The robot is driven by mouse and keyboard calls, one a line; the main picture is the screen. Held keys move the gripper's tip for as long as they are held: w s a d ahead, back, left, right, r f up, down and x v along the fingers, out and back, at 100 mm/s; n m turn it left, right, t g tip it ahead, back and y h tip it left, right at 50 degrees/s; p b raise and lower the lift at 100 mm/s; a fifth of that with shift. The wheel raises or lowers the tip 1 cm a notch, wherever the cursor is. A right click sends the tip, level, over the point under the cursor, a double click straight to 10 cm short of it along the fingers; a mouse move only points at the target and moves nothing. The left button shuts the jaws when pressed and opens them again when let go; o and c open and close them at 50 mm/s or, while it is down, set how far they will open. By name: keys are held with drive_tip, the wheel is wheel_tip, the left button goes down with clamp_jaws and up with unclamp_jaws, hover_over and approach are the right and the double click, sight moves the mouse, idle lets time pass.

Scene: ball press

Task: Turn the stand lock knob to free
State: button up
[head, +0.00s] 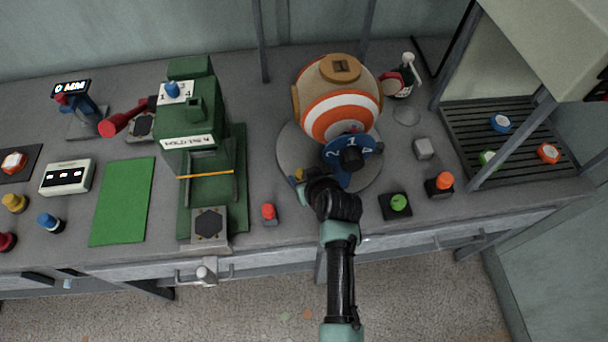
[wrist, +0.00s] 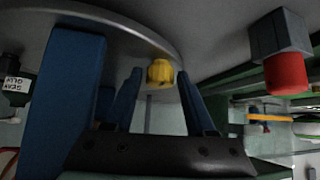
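The yellow knob (head: 298,175), which looks like the stand lock knob, sits at the front left edge of the round grey stand (head: 290,150) under the orange-and-white ball (head: 340,98). My gripper (head: 309,183) is close in front of it in the head view and partly covers that area. In the wrist view the yellow knob (wrist: 160,72) shows between the two blue fingertips, by the stand's rim (wrist: 110,15). The fingers are apart, and I see no clear contact with the knob. Which way the knob is turned cannot be told.
A blue numbered dial (head: 366,146) with a black knob stands just right of my gripper. A red button (head: 268,212) is to the left, also seen on its grey block in the wrist view (wrist: 285,72). A green button (head: 398,203) is to the right. The green press (head: 190,125) stands further left.

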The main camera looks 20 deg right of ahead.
drive_tip(key=shift+o, duration=0.8)
drive_tip(key=shift+s, duration=0.1)
drive_tip(key=v, duration=1.2)
drive_tip(key=shift+s+r, duration=0.25)
drive_tip(key=shift+r, duration=0.05)
